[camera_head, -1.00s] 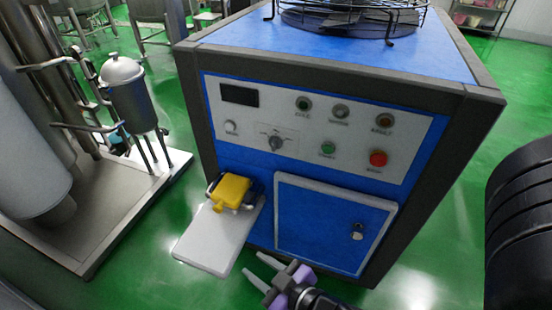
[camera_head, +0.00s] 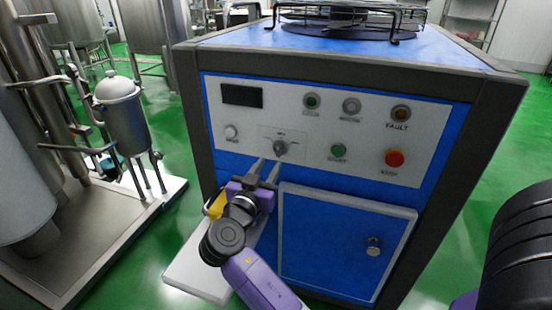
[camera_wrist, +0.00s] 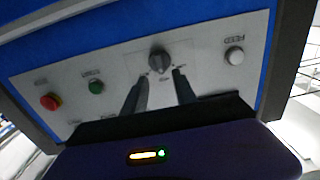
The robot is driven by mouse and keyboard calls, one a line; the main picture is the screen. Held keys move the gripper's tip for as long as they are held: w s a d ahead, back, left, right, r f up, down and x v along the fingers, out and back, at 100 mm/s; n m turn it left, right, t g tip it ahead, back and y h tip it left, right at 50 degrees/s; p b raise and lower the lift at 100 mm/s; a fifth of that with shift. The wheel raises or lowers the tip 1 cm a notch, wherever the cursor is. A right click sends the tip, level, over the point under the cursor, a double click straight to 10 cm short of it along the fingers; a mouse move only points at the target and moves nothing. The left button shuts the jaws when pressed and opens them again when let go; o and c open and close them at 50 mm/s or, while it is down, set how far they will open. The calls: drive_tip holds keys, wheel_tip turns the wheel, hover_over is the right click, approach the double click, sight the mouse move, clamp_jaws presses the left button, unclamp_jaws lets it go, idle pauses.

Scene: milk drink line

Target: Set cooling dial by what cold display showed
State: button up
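The cooling dial (camera_head: 280,148) is a dark round knob on the white control panel (camera_head: 228,111) of a blue cabinet. It also shows in the wrist view (camera_wrist: 159,62), upside down. The cold display (camera_head: 242,96) is a dark rectangle at the panel's upper left, with no reading visible. My gripper (camera_head: 268,170) is open and empty just below the dial, its two fingers pointing up toward it. In the wrist view the fingertips (camera_wrist: 159,78) lie apart, slightly short of the dial. I see no contact. The small labels around the dial are too blurred to read.
A red stop button (camera_head: 394,159), a green button (camera_head: 338,151), a white button (camera_head: 231,132) and several lamps share the panel. A steel vessel (camera_head: 125,118) stands left.

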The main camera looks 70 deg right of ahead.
sight(278, 151)
drive_tip(key=d, duration=0.7)
drive_tip(key=shift+w+p, duration=0.3)
clamp_jaws()
